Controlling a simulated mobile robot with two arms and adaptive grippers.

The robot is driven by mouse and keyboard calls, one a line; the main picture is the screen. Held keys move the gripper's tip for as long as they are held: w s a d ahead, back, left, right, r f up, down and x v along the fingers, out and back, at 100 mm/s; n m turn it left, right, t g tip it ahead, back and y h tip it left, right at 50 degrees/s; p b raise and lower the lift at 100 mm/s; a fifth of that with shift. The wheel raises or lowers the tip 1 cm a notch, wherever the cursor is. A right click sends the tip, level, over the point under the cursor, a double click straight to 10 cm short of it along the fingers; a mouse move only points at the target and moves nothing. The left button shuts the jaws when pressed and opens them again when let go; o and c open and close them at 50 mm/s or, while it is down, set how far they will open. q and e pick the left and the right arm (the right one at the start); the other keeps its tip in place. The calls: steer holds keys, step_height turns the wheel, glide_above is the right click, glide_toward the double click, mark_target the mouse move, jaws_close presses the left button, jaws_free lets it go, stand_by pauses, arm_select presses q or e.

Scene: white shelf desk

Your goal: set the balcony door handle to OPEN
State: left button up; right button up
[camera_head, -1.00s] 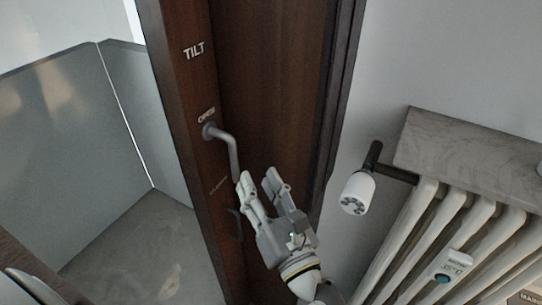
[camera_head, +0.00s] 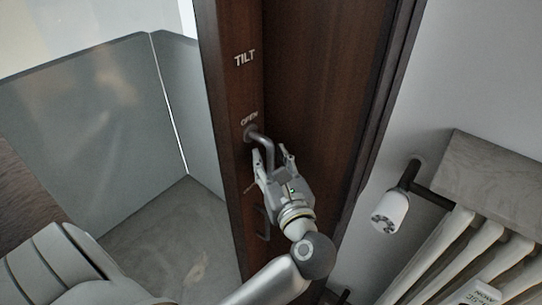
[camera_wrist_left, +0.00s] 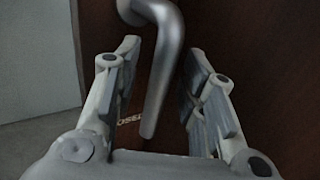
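The balcony door handle (camera_head: 262,139) is a grey metal lever on the dark brown door. It points downward from its pivot, beside the OPEN label (camera_head: 249,119) and under the TILT label (camera_head: 244,58). My left gripper (camera_head: 271,152) is open, with its fingers on either side of the lever. In the left wrist view the lever (camera_wrist_left: 163,70) runs down between the spread fingers (camera_wrist_left: 162,55), with visible gaps on both sides. A partly hidden CLOSED label (camera_wrist_left: 130,119) lies behind the lever's lower end. My right gripper is not in view.
A white radiator (camera_head: 460,240) with a white thermostat valve (camera_head: 390,211) stands right of the door under a grey stone sill (camera_head: 490,172). A second, dark pull handle (camera_head: 262,223) is lower on the door. Grey balcony panels (camera_head: 90,125) are at left.

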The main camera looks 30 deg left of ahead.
arm_select(q)
steer(key=shift+w+a, duration=0.1)
steer(key=shift+c, duration=0.4)
jaws_close()
